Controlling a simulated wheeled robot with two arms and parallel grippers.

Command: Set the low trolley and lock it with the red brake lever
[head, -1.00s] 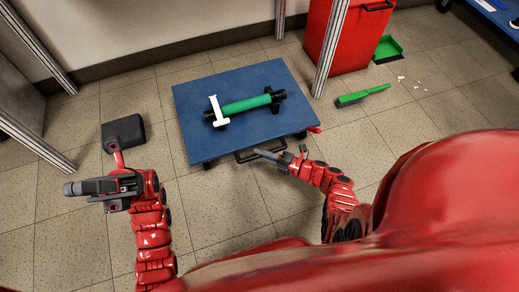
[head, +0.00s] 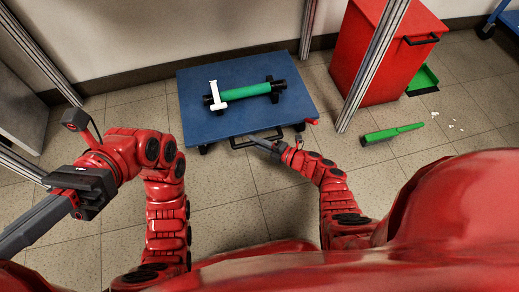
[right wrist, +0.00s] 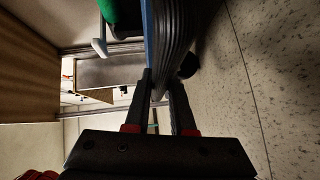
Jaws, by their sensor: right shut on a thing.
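The low trolley (head: 290,112) is a flat blue platform on the floor, ahead of me. A black handle (head: 241,145) sticks out at its near edge. The red brake lever (head: 312,122) is at its near right corner. My right gripper (head: 256,138) is at the handle and shut on it. In the right wrist view, the fingers (right wrist: 160,90) sit either side of a dark ribbed part beside the blue deck edge (right wrist: 148,30). My left gripper (head: 28,228) points to the lower left, away from the trolley; its fingertips run toward the frame edge and their opening is unclear.
A green roll (head: 245,91) with black ends and a white bracket (head: 214,95) lies on the trolley. A red bin (head: 380,60), metal posts (head: 375,62), a green dustpan (head: 424,80) and a green brush (head: 393,133) are to the right. Floor in front is clear.

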